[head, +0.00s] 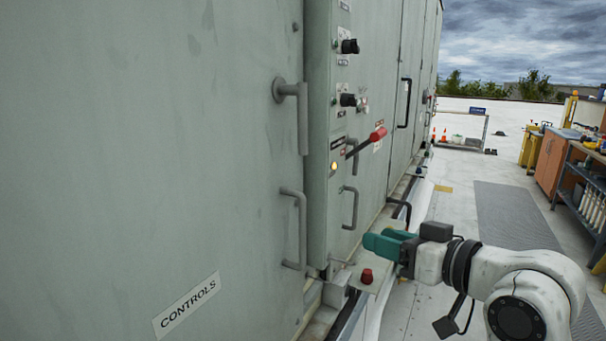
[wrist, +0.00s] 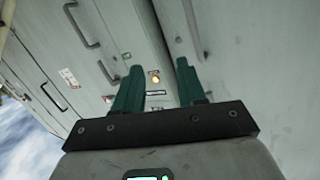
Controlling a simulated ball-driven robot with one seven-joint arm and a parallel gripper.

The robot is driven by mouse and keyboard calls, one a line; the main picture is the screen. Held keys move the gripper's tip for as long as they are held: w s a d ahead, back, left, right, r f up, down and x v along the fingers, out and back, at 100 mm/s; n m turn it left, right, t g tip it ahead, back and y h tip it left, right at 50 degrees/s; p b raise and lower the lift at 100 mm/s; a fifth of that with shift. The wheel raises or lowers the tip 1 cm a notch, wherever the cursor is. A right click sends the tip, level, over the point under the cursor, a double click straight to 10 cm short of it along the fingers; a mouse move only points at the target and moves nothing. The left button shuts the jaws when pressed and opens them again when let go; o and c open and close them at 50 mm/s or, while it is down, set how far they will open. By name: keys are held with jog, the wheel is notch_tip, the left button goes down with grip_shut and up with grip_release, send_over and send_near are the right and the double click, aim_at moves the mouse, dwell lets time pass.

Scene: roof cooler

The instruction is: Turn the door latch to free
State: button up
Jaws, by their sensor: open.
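The large grey-green door at the left carries a label reading CONTROLS (head: 187,304). The door latch (head: 302,118) is a grey lever on a round pivot at the door's right edge; its arm hangs straight down. A fixed grey pull handle (head: 301,230) sits below it. My gripper (head: 370,241) is at the lower right, apart from the latch, its teal fingers pointing left toward the cabinet. In the wrist view the two fingers (wrist: 159,66) are spread and empty, with the cabinet front beyond them. I cannot tell the latch for sure in the wrist view.
The cabinet beside the door has black knobs (head: 348,46), a red-handled lever (head: 375,136), a lit amber lamp (head: 334,166) and a pull handle (head: 352,208). A red knob (head: 367,276) stands on a ledge below my gripper. Workbenches (head: 555,165) stand at the right; open roof lies between.

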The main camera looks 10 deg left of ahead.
aim_at(302, 125)
jog(key=a+r+n+g+y, duration=0.1)
jog(key=a+r+n+y, duration=0.3)
jog(key=r, duration=1.3)
jog(key=shift+n+g, duration=0.3)
jog(key=shift+g, duration=0.1)
jog(key=p+x, duration=0.1)
jog(key=x, duration=0.3)
jog(key=p+x, duration=0.1)
jog(key=x, duration=0.3)
jog(key=p+x, duration=0.1)
jog(key=x, duration=0.3)
jog(key=shift+s+a, duration=0.2)
jog(key=shift+s, duration=0.15)
jog(key=shift+c, duration=0.5)
grip_shut()
